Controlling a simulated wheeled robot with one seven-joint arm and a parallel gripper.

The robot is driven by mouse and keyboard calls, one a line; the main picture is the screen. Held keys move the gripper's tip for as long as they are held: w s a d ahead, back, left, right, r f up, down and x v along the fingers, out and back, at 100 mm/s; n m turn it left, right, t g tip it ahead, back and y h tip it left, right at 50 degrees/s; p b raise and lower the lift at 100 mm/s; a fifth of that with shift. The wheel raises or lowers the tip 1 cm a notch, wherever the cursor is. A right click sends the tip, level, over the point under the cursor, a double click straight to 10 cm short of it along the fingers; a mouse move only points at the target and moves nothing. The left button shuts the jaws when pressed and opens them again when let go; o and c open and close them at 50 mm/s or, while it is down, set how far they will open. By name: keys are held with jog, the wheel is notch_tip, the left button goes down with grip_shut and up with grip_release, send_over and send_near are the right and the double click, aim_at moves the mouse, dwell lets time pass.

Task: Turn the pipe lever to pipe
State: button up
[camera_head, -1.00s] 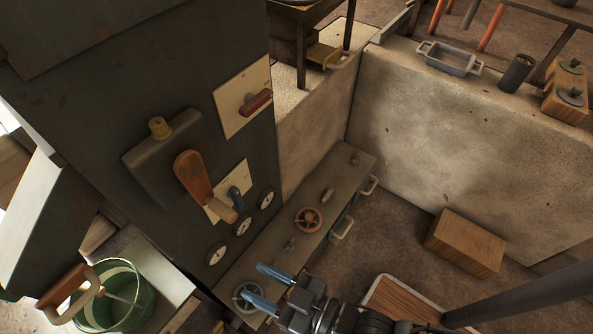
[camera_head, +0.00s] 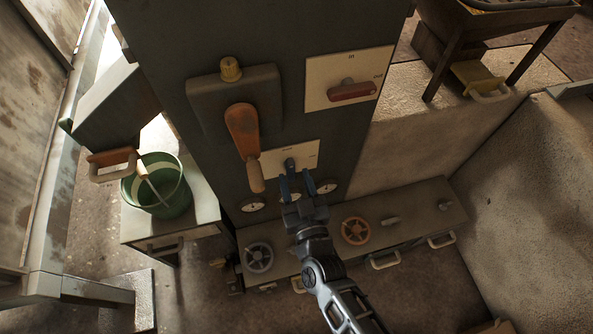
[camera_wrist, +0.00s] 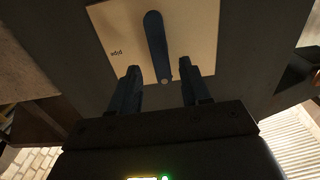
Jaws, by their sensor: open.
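The pipe lever is a short dark blue handle (camera_head: 290,165) on a pale plate (camera_head: 309,148) on the dark upright cabinet. In the wrist view the lever (camera_wrist: 157,42) stands out against its plate (camera_wrist: 195,45), and the word "pipe" reads upside down to its left. My gripper (camera_head: 297,184) is open and empty, its blue fingers just below the lever in the head view. In the wrist view the lever's near end shows in the gap between my fingertips (camera_wrist: 163,80). I cannot tell whether they touch it.
An orange lever (camera_head: 243,135) with a wooden grip hangs close to the left. A red handle (camera_head: 352,92) is on a plate at upper right. Gauges (camera_head: 253,205) sit below. A low bench with a grey handwheel (camera_head: 258,257) and an orange handwheel (camera_head: 356,230) runs along the cabinet's foot.

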jog(key=shift+x, duration=1.35)
jog(key=shift+a, duration=0.1)
jog(key=shift+c, duration=0.4)
grip_shut()
